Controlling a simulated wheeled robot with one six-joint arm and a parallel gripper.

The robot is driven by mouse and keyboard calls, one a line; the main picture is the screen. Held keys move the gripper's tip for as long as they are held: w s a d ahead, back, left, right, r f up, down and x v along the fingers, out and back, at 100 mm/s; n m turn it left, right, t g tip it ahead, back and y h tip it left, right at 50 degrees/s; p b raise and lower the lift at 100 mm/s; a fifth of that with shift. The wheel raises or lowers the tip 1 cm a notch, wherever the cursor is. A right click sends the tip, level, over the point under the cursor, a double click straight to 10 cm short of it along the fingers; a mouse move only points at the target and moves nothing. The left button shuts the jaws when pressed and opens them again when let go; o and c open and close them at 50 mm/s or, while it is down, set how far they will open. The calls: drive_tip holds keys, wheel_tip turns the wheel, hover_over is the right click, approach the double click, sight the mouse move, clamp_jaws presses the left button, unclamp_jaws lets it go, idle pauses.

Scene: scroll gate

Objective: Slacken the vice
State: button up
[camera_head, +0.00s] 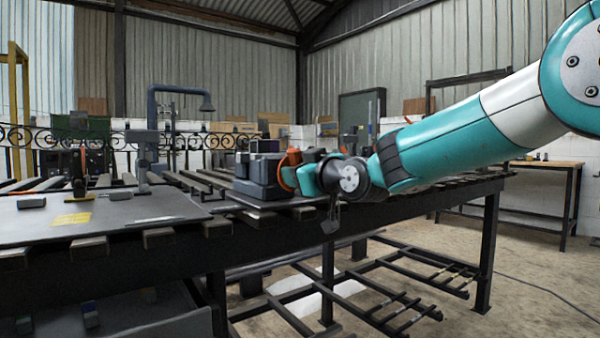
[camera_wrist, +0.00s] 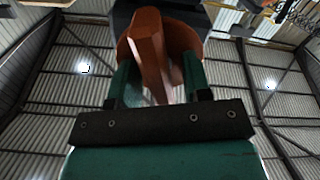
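The vice (camera_head: 258,178) is dark grey and stands at the edge of the workbench in the head view. Its orange handle (camera_head: 289,172) faces my arm; the wrist view shows a round orange hub with a flat orange bar (camera_wrist: 150,48) across it. My teal gripper (camera_head: 307,172) is level with the handle, right up close to it. In the wrist view the bar lies between the two fingers of my gripper (camera_wrist: 157,70), and a gap shows on the right side of the bar. The fingers look apart rather than closed on it. The vice's jaws are mostly hidden.
The slatted workbench (camera_head: 130,250) runs left to right, with a dark plate (camera_head: 110,212) and tools on its left part. A dark tag (camera_head: 330,222) hangs near my wrist. Another table (camera_head: 545,163) stands at the right, with open floor before it.

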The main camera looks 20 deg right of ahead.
drive_tip(key=v, duration=1.7)
drive_tip(key=shift+s+p, duration=0.2)
drive_tip(key=shift+p, duration=0.2)
drive_tip(key=s+a+f+g+y, duration=0.2)
drive_tip(key=s+a+f+g, duration=0.65)
drive_tip(key=f, duration=0.35)
drive_tip(key=s+a+f+g+h, duration=0.25)
drive_tip(key=s+f+g, duration=0.6)
drive_tip(key=s, duration=0.45)
wheel_tip(320, 180, up, 36)
drive_tip(key=p, duration=3.6)
drive_tip(key=shift+d+h, duration=0.45)
